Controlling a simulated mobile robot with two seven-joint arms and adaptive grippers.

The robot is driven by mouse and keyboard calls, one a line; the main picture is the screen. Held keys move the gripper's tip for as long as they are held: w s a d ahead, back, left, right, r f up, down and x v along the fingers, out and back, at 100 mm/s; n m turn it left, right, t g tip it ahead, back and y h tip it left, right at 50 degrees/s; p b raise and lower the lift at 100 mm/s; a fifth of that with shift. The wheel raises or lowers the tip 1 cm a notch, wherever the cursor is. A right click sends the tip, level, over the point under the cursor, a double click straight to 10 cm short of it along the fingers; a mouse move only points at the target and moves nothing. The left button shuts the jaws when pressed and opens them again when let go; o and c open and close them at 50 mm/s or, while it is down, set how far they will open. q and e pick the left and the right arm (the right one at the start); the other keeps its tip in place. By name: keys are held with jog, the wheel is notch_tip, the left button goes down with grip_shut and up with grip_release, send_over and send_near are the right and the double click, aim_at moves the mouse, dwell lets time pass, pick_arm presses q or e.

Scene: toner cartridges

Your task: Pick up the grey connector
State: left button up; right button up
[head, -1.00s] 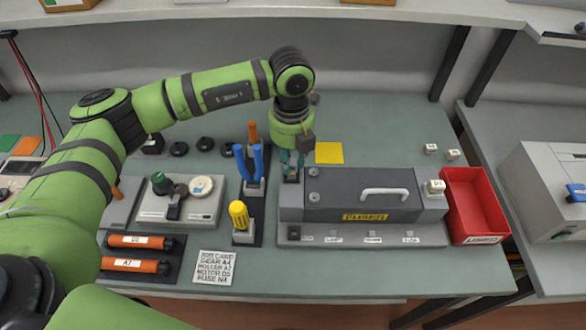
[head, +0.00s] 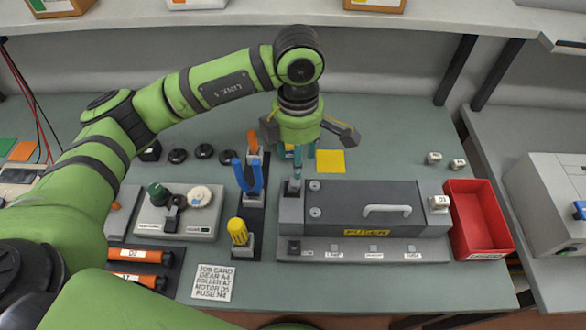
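A small grey block that looks like the grey connector (head: 293,188) stands upright at the left end of the dark fuser unit (head: 347,206). My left gripper (head: 300,165) points down just above it and a little behind. My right gripper is not in view.
Just left stands a dark rack with an orange tool (head: 253,142), a blue forked tool (head: 248,177) and a yellow-capped tool (head: 238,232). A red bin (head: 478,218) is at the right. A yellow card (head: 330,161) lies behind the fuser unit.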

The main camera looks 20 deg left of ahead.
aim_at(294, 181)
pick_arm(q)
jog(key=shift+m, duration=0.3)
jog(key=shift+s+f+p, duration=0.25)
jog(key=shift+f+p, duration=0.8)
jog(key=shift+p, duration=0.05)
jog(key=f, duration=0.1)
jog(key=f+p, duration=0.2)
jog(key=shift+a+f, duration=0.25)
jog(key=shift+f, duration=0.6)
jog(key=shift+w, duration=0.1)
jog(key=c, duration=0.8)
